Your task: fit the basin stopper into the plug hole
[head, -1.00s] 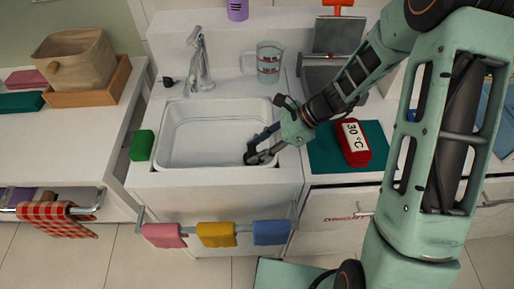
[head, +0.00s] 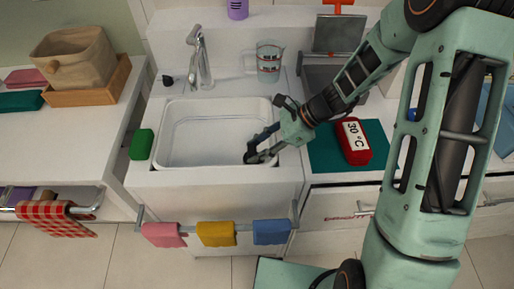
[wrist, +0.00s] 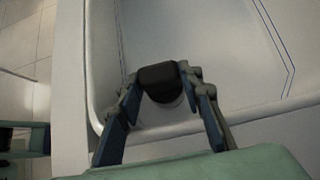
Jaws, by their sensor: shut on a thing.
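The white basin (head: 215,108) is set in the counter under the tap. My gripper (head: 256,155) is low inside it, at its front right corner. In the wrist view my gripper (wrist: 165,95) has its two fingers shut on a dark stopper (wrist: 158,74), one finger on each side. A greyish rounded part shows just below the dark top; I cannot tell whether it belongs to the stopper. The plug hole is not visible, and I cannot tell whether the stopper touches the basin floor.
The basin's front rim and right wall are close to my gripper. A tap (head: 200,60) and a glass jug (head: 269,62) stand behind. A green sponge (head: 141,144) lies left of the basin.

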